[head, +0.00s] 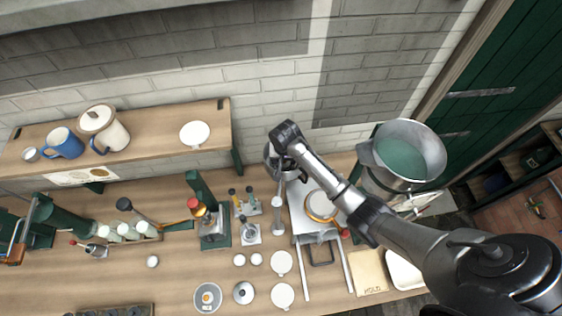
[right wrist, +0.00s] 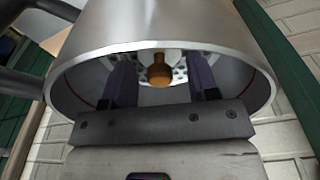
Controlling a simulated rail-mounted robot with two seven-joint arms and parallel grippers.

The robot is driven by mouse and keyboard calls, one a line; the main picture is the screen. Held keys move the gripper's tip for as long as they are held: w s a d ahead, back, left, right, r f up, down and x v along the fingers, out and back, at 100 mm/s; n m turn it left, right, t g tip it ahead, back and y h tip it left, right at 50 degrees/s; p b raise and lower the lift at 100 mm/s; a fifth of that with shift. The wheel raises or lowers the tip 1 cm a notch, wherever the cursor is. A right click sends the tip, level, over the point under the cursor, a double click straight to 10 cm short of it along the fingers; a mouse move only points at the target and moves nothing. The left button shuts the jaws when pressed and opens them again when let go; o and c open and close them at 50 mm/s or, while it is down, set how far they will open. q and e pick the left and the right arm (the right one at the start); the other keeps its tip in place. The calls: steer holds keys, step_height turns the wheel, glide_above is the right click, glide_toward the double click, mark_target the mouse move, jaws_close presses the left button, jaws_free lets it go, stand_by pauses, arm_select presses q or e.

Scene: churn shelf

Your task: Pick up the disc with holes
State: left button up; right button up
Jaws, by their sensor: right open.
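The disc with holes (right wrist: 181,73) is a pale metal plate with dark holes. In the right wrist view it lies deep inside a shiny metal cylinder (right wrist: 165,28), with a brass-coloured knob (right wrist: 160,74) in front of its middle. My right gripper (right wrist: 162,66) is open, its two dark fingers inside the cylinder's mouth, one on each side of the knob. I see no contact with the disc. In the head view my right arm reaches over the back of the bench, and its wrist covers most of a metal vessel (head: 270,158). My left gripper is out of view.
A large grey can (head: 408,150) stands at the right. A white stand with an orange-ringed dish (head: 320,206) is beside the arm. A wooden shelf (head: 160,128) with mugs is at the back left. White discs (head: 281,263) and small tools crowd the bench front.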

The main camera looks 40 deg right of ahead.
steer(key=shift+f, duration=0.2)
steer(key=shift+c, duration=0.4)
jaws_close()
